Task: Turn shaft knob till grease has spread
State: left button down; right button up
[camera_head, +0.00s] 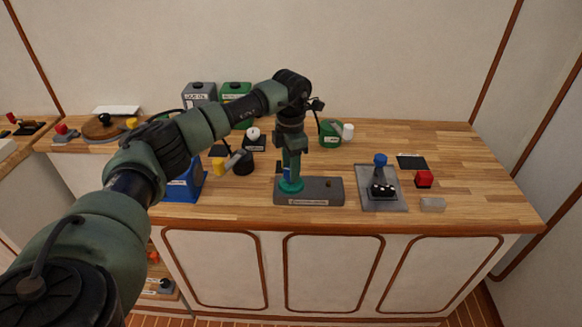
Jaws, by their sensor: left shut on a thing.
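My left gripper (291,176) reaches down from above and is shut on the teal shaft knob (291,187). The knob sits at the left part of a dark grey block (325,191) with a white label on its front face. The fingers and wrist cover the top of the knob and what lies right behind it. Whether grease has spread cannot be told from this view. My right gripper is out of view.
The bench's right end is clear.

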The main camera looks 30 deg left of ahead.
pick_arm(q)
jog(key=shift+r, duration=0.1)
jog(key=c, duration=0.8)
grip_release()
notch_tip(320, 180, up, 8)
jog(key=shift+f+b, duration=0.1)
jog(key=shift+b, duration=0.65)
